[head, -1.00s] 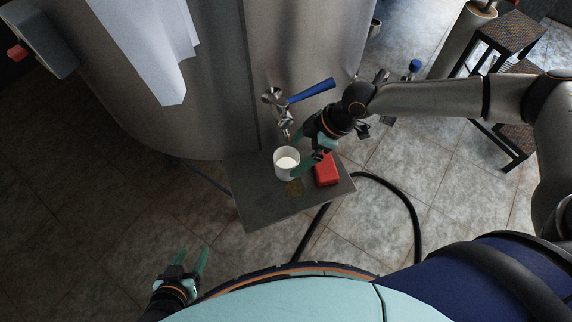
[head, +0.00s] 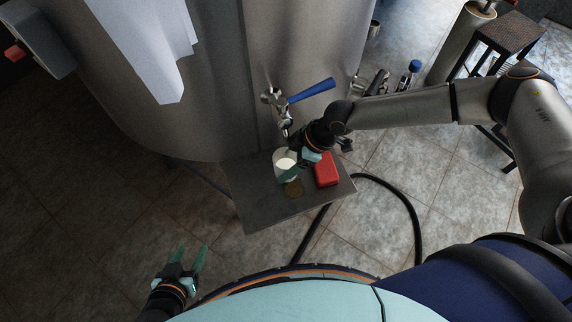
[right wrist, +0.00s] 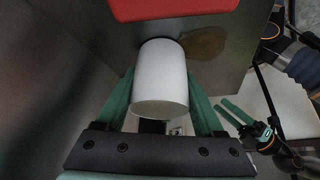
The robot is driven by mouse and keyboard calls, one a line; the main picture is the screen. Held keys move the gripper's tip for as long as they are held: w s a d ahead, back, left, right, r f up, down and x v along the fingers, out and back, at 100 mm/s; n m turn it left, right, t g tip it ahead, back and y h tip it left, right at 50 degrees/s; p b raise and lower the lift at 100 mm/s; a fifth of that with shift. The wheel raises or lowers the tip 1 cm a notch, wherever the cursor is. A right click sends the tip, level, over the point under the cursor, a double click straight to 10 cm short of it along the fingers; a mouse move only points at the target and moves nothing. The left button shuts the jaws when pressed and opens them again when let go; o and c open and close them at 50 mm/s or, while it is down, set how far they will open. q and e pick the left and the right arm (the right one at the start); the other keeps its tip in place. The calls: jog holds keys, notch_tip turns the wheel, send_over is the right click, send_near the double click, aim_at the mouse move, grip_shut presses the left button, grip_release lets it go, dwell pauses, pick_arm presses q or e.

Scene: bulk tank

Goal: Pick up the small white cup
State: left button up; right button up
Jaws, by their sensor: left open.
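The small white cup (head: 283,155) stands on the grey shelf (head: 255,207) below the tap, with white inside. It fills the middle of the right wrist view (right wrist: 160,78). My right gripper (head: 295,168) is at the cup, with one green finger on each side of it in the right wrist view. I cannot tell whether the fingers press on the cup or leave a small gap. My left gripper (head: 190,260) is open and empty, low at the left, far from the cup. It also shows in the right wrist view (right wrist: 243,112).
A red block (head: 326,170) lies on the shelf just right of the cup. A brownish stain (head: 293,188) is in front of the cup. The tap (head: 277,103) with a blue handle (head: 311,91) sticks out of the steel tank (head: 220,60) above. A black hose (head: 415,215) curves over the floor.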

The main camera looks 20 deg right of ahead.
jog(key=c, duration=0.9)
jog(key=shift+r, duration=0.2)
